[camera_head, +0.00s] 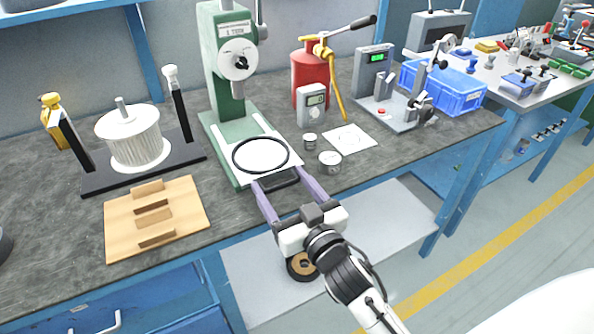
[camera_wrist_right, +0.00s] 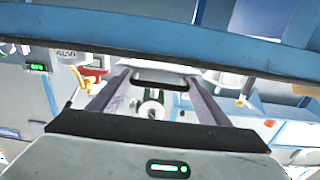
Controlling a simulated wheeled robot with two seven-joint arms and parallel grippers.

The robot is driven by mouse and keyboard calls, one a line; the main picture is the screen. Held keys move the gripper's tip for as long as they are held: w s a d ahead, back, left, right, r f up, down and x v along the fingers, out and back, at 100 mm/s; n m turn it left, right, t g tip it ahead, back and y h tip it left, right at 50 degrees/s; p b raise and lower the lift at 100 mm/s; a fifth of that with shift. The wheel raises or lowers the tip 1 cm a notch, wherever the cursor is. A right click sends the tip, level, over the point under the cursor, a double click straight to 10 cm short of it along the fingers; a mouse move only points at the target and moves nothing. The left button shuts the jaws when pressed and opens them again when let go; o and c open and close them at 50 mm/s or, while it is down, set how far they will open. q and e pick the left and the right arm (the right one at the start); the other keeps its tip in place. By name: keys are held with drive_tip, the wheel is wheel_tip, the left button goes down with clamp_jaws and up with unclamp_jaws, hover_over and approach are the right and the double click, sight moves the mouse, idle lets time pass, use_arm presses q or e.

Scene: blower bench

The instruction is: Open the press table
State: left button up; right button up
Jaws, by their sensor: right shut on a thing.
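The green press (camera_head: 226,60) stands upright at the back of the bench. Its white press table (camera_head: 236,170) lies at its base and sticks out toward the front, with a black ring (camera_head: 260,154) on top. A dark handle (camera_head: 281,178) is at the table's front edge. My right gripper (camera_head: 280,186) reaches in from the front and its two purple fingers are shut on this handle. The right wrist view shows the dark handle (camera_wrist_right: 160,83) between the fingers. My left gripper is not in view.
A wooden slotted block (camera_head: 190,200) and a white finned rotor on a black stand (camera_head: 185,156) are to the left. A gauge (camera_head: 311,108), small metal weights (camera_head: 330,161) and a white card (camera_head: 350,139) are to the right. A lower shelf (camera_head: 390,215) is below the bench edge.

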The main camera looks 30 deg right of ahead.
drive_tip(key=o, duration=1.5)
drive_tip(key=s, duration=1)
drive_tip(key=shift+s+b, duration=0.15)
drive_tip(key=shift+b, duration=0.15)
drive_tip(key=s+a+f+g+y, duration=0.1)
drive_tip(key=s+f+g, duration=0.2)
drive_tip(key=f, duration=0.5)
drive_tip(key=s+a+f+n+g+p, duration=0.1)
drive_tip(key=s+a+f+g, duration=0.1)
drive_tip(key=s+f, duration=0.3)
drive_tip(key=s+a+f+n+g+y, duration=0.1)
drive_tip(key=s+f+g, duration=0.3)
drive_tip(key=f, duration=0.7)
drive_tip(key=shift+s+a+y+p, duration=0.3)
drive_tip(key=shift+s+a, duration=0.25)
drive_tip(key=shift+a, duration=0.15)
